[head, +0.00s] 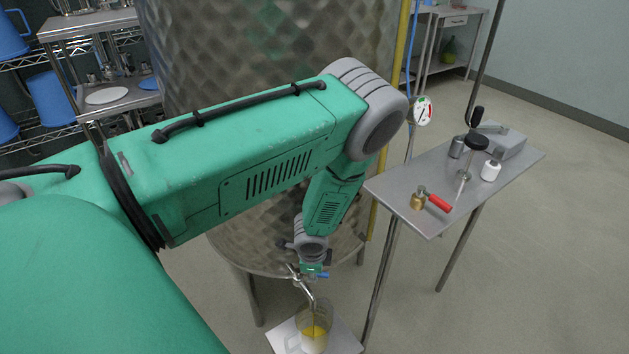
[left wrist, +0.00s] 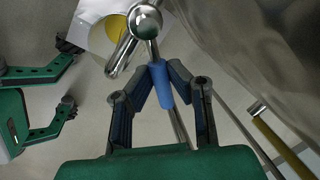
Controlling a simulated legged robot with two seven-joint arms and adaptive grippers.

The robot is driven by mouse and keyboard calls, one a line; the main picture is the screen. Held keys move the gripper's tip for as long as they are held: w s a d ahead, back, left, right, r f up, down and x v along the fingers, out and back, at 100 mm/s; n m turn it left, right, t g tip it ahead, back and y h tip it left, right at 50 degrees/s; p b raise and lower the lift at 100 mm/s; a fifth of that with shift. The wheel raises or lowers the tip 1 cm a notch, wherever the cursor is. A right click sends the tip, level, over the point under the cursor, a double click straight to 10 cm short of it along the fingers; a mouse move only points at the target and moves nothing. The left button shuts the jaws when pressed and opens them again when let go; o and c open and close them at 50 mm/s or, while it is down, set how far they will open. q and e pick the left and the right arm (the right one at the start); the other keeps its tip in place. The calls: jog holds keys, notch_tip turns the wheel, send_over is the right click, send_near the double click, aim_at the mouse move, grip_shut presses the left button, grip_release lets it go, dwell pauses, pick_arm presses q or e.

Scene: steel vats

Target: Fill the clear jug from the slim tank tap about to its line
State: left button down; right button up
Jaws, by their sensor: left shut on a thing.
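The slim tank (head: 275,240) is a dimpled steel vat with a tap (head: 304,287) low on its front. My left gripper (head: 313,267) is shut on the tap's blue handle, and the handle (left wrist: 161,84) sits between its fingers (left wrist: 160,105) in the left wrist view. The clear jug (head: 328,312) stands under the spout and holds yellow liquid. The yellow also shows beside the tap in the left wrist view, where the tap partly covers the jug (left wrist: 118,30). I cannot make out the jug's line or a falling stream.
The jug stands on a pale flat stand (head: 343,336). A steel side table (head: 400,190) at right carries a red-handled brass fitting (head: 430,201), a white container (head: 491,170) and a grey box (head: 497,140). A yellow pole (left wrist: 285,145) stands beside the tank. Shelves (head: 62,28) stand at back left.

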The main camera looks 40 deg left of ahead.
pick_arm(q)
jog(key=shift+w+r, duration=0.2)
jog(key=shift+w, duration=0.05)
jog(key=c, duration=1.7)
grip_release()
jog(key=shift+o, duration=1)
jog(key=shift+s, duration=0.15)
notch_tip(320, 180, up, 12)
jog(key=s+d, duration=0.1)
jog(key=s, duration=0.1)
jog(key=shift+d+f, duration=0.2)
jog(key=shift+d, duration=0.05)
